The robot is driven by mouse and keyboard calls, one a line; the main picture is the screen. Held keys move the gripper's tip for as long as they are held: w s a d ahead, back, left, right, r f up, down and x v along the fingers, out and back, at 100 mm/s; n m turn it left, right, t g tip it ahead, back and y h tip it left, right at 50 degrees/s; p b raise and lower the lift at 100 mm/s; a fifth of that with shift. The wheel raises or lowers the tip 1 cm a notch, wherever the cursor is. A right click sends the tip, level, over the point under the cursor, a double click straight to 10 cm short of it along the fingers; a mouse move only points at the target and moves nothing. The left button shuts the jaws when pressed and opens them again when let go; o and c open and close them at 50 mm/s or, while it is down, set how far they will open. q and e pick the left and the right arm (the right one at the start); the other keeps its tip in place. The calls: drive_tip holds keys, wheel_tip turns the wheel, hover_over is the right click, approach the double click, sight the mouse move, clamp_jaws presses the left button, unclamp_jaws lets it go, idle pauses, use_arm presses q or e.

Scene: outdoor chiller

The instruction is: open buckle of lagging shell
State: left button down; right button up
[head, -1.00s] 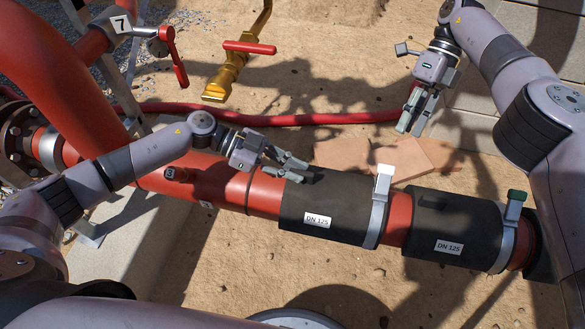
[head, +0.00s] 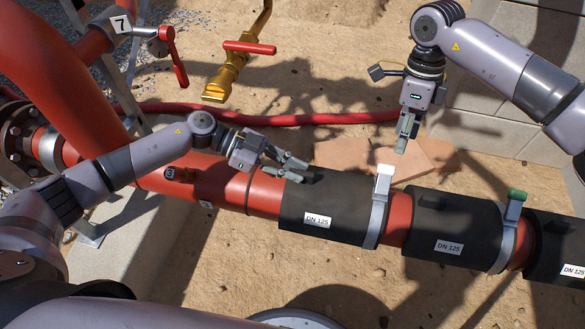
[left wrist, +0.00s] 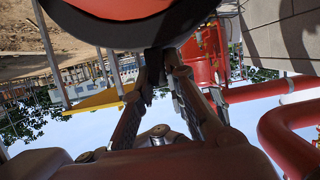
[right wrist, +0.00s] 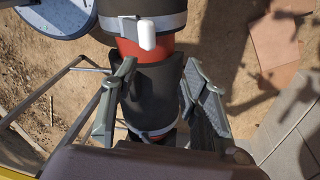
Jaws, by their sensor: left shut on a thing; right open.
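A black lagging shell (head: 345,205) labelled DN 125 wraps the red pipe, with a grey strap and white buckle lever (head: 384,178) at its right end. The lever also shows in the right wrist view (right wrist: 147,36). A second black shell (head: 425,222) has a strap with a green-tipped buckle lever (head: 515,205). My left gripper (head: 298,171) is at the first shell's left end, shut on its dark edge; the exact contact is hard to see. My right gripper (head: 404,138) is open and empty, fingers pointing down, above and behind the pipe, apart from both buckles.
A third black shell (head: 550,240) continues at the right. Flat tan slabs (head: 345,154) lie on the sand behind the pipe. A red hose (head: 300,119), a yellow valve pipe (head: 225,78) and a red-handled valve (head: 175,60) stand further back.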

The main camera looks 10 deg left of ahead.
sight(388, 167)
drive_tip(key=s+a+r+n+t, duration=0.2)
drive_tip(key=s+n+t, duration=0.1)
drive_tip(key=s, duration=0.2)
drive_tip(key=shift+y, duration=0.3)
drive_tip(key=f, duration=0.3)
drive_tip(key=w+f, duration=0.1)
drive_tip(key=f, duration=0.5)
drive_tip(key=shift+w+d+f, duration=0.25)
drive_tip(key=shift+f, duration=0.15)
drive_tip(key=shift+o, duration=0.6)
drive_tip(key=shift+w+f, duration=0.1)
